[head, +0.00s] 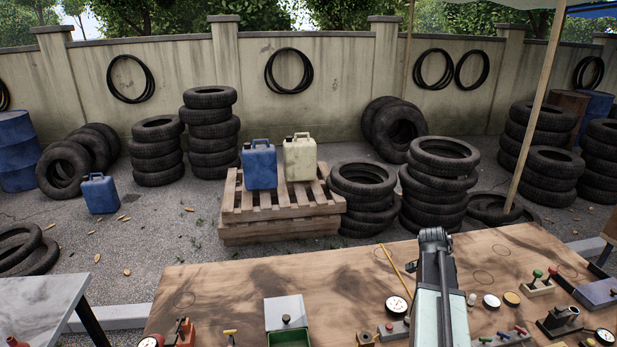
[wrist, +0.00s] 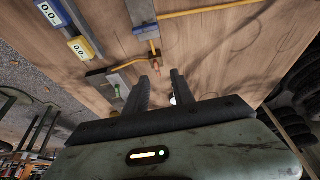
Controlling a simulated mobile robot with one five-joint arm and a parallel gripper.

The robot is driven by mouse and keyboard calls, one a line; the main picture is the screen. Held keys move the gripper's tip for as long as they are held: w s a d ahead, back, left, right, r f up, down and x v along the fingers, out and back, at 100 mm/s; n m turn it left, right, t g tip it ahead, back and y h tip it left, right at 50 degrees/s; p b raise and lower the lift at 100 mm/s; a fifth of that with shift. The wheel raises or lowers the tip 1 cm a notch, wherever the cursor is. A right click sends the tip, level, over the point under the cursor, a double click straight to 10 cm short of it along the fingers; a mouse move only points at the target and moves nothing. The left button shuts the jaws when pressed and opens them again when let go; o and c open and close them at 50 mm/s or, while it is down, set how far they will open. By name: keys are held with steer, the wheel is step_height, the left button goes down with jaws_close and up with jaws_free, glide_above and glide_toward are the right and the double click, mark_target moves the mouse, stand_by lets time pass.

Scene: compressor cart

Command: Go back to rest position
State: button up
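My gripper (wrist: 160,77) shows in the wrist view with its two dark fingers apart and nothing between them. It is above the wooden table (wrist: 215,55), which also shows in the head view (head: 240,274). In the head view my arm rises over the table right of centre, and I cannot make out the fingers there.
The table holds a lidded box (head: 287,312), a gauge (head: 396,306) and lever blocks (head: 538,285). Tyres (head: 440,165) stand behind.

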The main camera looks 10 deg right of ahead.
steer(key=w+a+n+t+y, duration=0.1)
steer(key=w+a+n, duration=0.25)
steer(key=a, duration=0.95)
steer(key=w+a+n+t, duration=0.1)
steer(key=w+a+n, duration=0.25)
steer(key=a, duration=0.95)
steer(key=s+a+f+n+y, duration=0.1)
steer(key=s+a+n, duration=0.2)
steer(key=a+n, duration=0.3)
steer(key=s+a+n+g+y, duration=0.1)
steer(key=s+a+n+y, duration=0.1)
steer(key=a+n, duration=0.3)
steer(key=s+a, duration=0.1)
steer(key=a, duration=0.3)
steer(key=shift+s+f+n+g, duration=0.15)
steer(key=shift+f+n+g, duration=0.15)
steer(key=shift+f+n, duration=0.1)
steer(key=shift+a, duration=0.1)
